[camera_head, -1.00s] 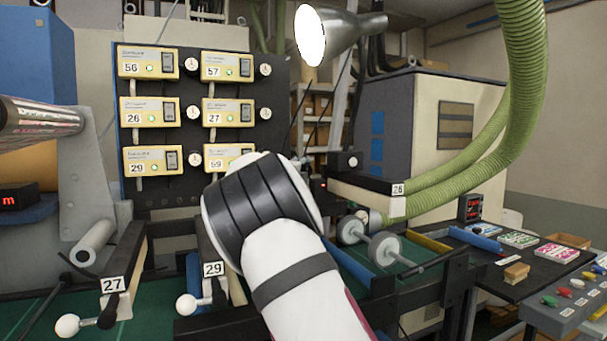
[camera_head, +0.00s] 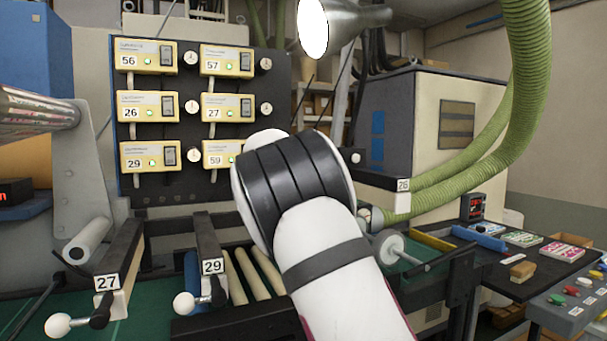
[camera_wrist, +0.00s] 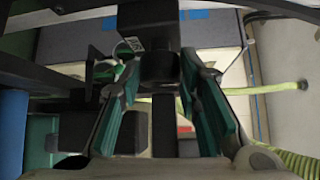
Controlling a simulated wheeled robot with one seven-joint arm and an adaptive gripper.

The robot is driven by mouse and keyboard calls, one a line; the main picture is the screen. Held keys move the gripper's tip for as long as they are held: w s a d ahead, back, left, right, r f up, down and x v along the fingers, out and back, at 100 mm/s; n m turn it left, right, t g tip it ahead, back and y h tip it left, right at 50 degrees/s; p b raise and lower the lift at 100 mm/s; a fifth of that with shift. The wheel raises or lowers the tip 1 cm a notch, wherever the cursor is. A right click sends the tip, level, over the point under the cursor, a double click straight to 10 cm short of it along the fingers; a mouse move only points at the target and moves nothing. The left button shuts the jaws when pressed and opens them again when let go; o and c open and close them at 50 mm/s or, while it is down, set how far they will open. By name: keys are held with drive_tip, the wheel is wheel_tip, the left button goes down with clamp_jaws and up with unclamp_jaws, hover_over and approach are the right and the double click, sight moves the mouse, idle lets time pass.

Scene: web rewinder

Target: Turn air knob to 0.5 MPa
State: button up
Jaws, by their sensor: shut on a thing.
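In the wrist view my gripper (camera_wrist: 160,78) has its two green-padded fingers on either side of a black blocky knob (camera_wrist: 147,62), which fills the space between the tips. I take this to be the air knob; no scale or pressure reading on it can be read. In the head view my white and black arm hides the gripper and whatever it holds. A small round white-faced dial (camera_head: 355,157) shows just above the arm, too small to read.
A black panel (camera_head: 195,190) with numbered yellow controllers stands at the back left. Levers marked 27 (camera_head: 107,283) and 29 (camera_head: 212,267) stand in front. A green hose (camera_head: 528,90) hangs at the right. A lamp (camera_head: 345,25) hangs above. A control box (camera_head: 570,300) stands lower right.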

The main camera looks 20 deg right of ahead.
drive_tip(key=shift+f+m+g+y+p, duration=0.1)
drive_tip(key=shift+m+g+y+p, duration=0.2)
drive_tip(key=shift+m+y+p, duration=0.5)
drive_tip(key=shift+y+p, duration=0.05)
drive_tip(key=shift+y, duration=0.05)
drive_tip(key=o, duration=1.1)
drive_tip(key=shift+w, duration=0.1)
drive_tip(key=shift+o, duration=0.2)
drive_tip(key=shift+r, duration=0.2)
drive_tip(key=v, duration=1.2)
